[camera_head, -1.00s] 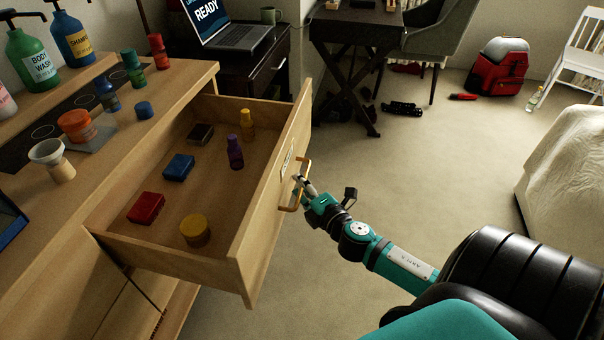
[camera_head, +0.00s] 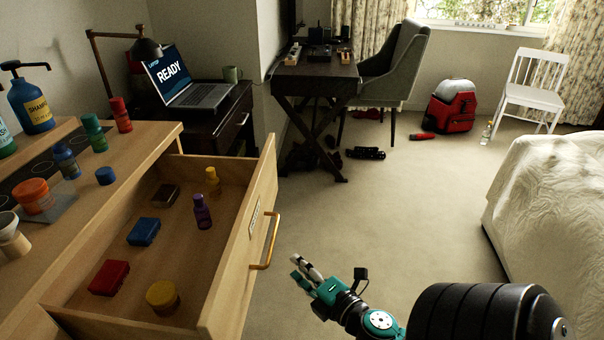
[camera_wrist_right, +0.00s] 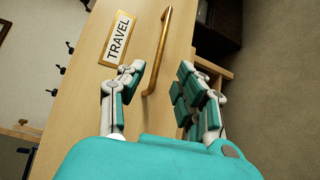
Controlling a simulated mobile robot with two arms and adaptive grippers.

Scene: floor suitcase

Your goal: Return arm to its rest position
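My right gripper (camera_head: 308,275) is in front of the open drawer, apart from its brass handle (camera_head: 267,242). In the right wrist view, my right gripper (camera_wrist_right: 155,95) has its fingers spread with nothing between them. The handle (camera_wrist_right: 158,52) shows beyond the fingertips, beside a label reading TRAVEL (camera_wrist_right: 117,38). The drawer (camera_head: 237,262) stands pulled out from the wooden dresser. My left gripper is in neither view.
The drawer holds several small items, including a red box (camera_head: 109,277), a blue box (camera_head: 144,231) and a purple bottle (camera_head: 202,212). A bed (camera_head: 548,200) stands at the right. The carpet (camera_head: 400,220) between is clear. A dark desk (camera_head: 316,72) stands behind.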

